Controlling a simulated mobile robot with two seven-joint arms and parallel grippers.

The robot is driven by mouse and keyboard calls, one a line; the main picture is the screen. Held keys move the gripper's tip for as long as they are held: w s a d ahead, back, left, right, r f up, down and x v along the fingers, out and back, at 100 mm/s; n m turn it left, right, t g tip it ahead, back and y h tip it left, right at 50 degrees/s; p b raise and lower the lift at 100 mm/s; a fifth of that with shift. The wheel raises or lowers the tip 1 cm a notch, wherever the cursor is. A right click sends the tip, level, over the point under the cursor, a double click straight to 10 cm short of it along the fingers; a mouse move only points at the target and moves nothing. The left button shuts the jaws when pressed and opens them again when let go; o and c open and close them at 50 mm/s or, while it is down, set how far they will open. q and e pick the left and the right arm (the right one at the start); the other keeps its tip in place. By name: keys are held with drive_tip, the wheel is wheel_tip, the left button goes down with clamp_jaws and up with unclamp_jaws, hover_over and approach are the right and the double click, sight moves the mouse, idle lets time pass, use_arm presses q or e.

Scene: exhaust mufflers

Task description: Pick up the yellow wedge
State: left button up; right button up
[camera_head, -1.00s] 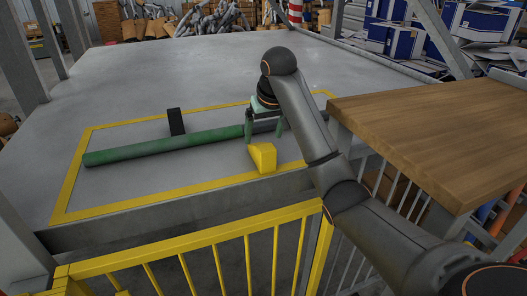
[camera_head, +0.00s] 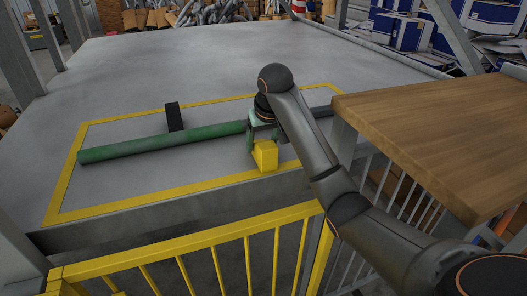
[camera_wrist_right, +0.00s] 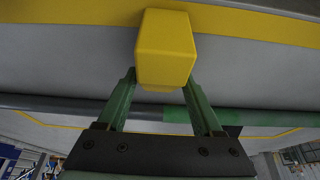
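The yellow wedge (camera_head: 265,156) is at the near side of the grey platform, in front of the green pipe. My right gripper (camera_head: 263,143) points down at it from above. In the right wrist view the wedge (camera_wrist_right: 165,48) fills the gap between the tips of the two green fingers (camera_wrist_right: 160,82), so the gripper looks shut on it. The wedge's underside is hidden, and I cannot tell whether it is clear of the platform. My left gripper is not in view.
The green pipe (camera_head: 165,147) lies across the platform (camera_head: 190,80), with a black block (camera_head: 174,116) behind it. Yellow tape (camera_head: 160,202) marks a rectangle. A yellow railing (camera_head: 190,243) runs along the near edge. A wooden tabletop (camera_head: 440,130) stands to the right.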

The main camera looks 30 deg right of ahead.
clamp_jaws()
idle(0.3)
drive_tip(key=shift+r, duration=0.1)
